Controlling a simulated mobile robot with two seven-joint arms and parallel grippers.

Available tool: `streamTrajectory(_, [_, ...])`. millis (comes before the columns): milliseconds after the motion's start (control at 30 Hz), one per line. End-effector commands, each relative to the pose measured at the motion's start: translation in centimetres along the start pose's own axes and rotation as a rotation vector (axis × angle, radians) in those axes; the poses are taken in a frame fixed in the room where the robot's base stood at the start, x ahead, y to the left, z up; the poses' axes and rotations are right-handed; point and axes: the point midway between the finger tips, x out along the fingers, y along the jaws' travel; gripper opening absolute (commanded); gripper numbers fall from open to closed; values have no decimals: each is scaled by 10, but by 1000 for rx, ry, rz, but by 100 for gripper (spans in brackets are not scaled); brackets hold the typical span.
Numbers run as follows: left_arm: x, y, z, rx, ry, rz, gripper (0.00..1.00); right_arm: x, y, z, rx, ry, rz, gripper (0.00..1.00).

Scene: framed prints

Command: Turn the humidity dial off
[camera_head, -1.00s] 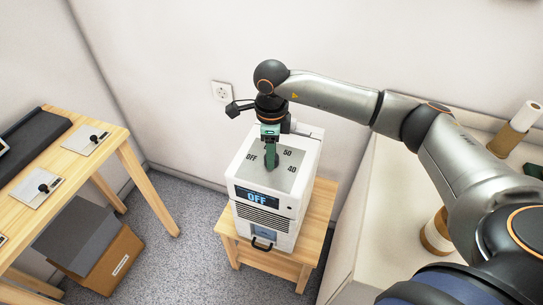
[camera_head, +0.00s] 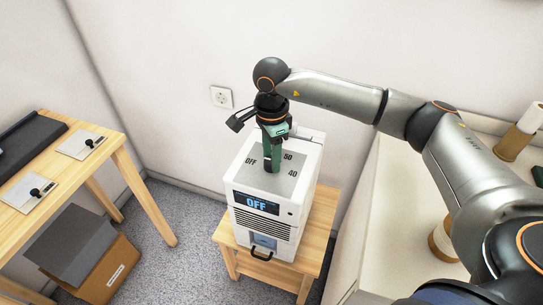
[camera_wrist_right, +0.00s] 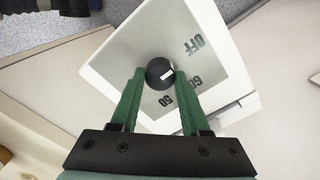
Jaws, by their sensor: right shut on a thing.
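The humidity device is a white box (camera_head: 270,215) with a grey top plate (camera_head: 287,183) printed OFF, 50 and 40; its front display (camera_head: 257,201) reads OFF. In the right wrist view, the round black dial (camera_wrist_right: 158,70) with a white mark sits on this plate, near the labels OFF, 60 and 50. My right gripper (camera_head: 271,169) points down at the plate; its green fingers (camera_wrist_right: 159,76) are shut on the dial, one on each side. My left gripper is not in view.
The box stands on a small wooden stool (camera_head: 318,226). A wooden table (camera_head: 118,137) with switch plates is at left, above a cardboard box (camera_head: 110,275). A pale counter (camera_head: 395,190) is at right. A wall socket (camera_head: 222,97) is behind.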

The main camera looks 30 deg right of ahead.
Motion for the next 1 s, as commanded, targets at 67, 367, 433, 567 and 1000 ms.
streamTrajectory(67, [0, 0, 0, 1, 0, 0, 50, -1, 0, 1, -5, -2, -2, 0])
streamTrajectory(367, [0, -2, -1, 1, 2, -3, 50, -1, 0, 1, -5, -2, -2, 49])
streamTrajectory(433, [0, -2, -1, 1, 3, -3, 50, -1, 0, 0, -5, -1, -2, 57])
streamTrajectory(567, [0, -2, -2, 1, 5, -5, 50, -1, 0, 0, -4, -1, -1, 72])
streamTrajectory(1000, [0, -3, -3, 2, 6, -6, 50, -14, -1, 0, -3, -2, -4, 76])
